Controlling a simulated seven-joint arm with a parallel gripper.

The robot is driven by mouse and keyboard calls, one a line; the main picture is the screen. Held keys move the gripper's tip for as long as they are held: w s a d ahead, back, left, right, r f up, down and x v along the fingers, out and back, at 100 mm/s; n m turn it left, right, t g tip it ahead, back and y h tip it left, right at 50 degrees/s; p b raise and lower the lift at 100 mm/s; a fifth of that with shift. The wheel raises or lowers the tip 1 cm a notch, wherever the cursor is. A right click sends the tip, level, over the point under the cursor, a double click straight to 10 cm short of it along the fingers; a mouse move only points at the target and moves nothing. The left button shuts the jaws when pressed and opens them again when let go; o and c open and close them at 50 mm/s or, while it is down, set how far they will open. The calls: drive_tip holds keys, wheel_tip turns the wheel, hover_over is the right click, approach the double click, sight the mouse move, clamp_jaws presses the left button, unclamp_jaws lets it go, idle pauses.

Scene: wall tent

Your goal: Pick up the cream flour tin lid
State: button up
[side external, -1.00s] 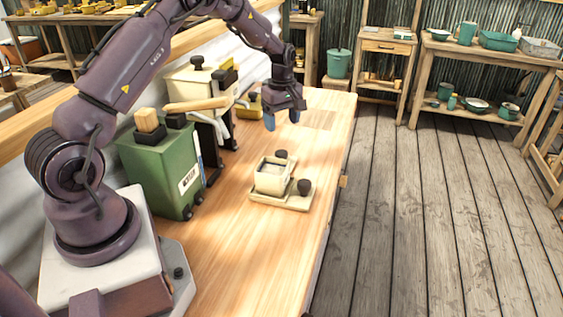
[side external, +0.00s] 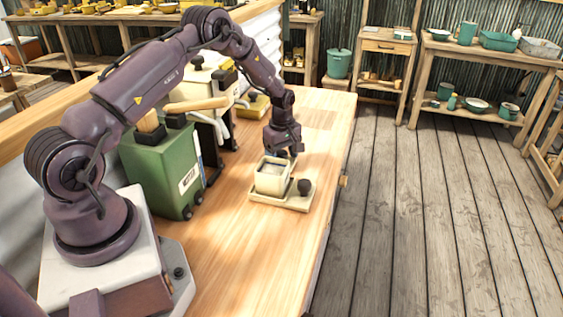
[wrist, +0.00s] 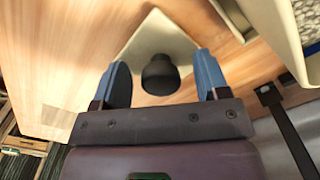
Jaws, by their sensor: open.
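The cream lid (wrist: 157,45) shows in the wrist view as a pale flat plate with a round black knob (wrist: 160,75). My gripper (wrist: 161,65) is open, with one blue finger on each side of the knob and a visible gap to both. In the side view, my gripper (side external: 288,153) points down just behind the open cream tin (side external: 273,178) and hides the knob there. The tin's wall also shows at the upper right of the wrist view (wrist: 283,35). Contact with the lid cannot be told.
The tin stands by a cream flat piece (side external: 285,203) with another dark knob (side external: 304,186) at its right. A green box (side external: 160,170) and a cream machine with a black top (side external: 197,80) stand left. The wooden bench (side external: 230,250) is clear in front.

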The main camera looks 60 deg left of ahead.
sight(282, 153)
drive_tip(key=shift+c, duration=0.2)
drive_tip(key=c, duration=1)
drive_tip(key=shift+r, duration=0.1)
wheel_tip(282, 153, up, 8)
drive_tip(key=shift+r, duration=0.2)
drive_tip(key=s+d+r, duration=0.1)
drive_tip(key=d+r, duration=0.4)
drive_tip(key=r, duration=0.1)
drive_tip(key=s+d, duration=0.1)
drive_tip(key=s, duration=0.1)
drive_tip(key=s+d, duration=0.1)
drive_tip(key=s, duration=0.1)
drive_tip(key=s+d, duration=0.2)
drive_tip(key=shift+s+r, duration=0.1)
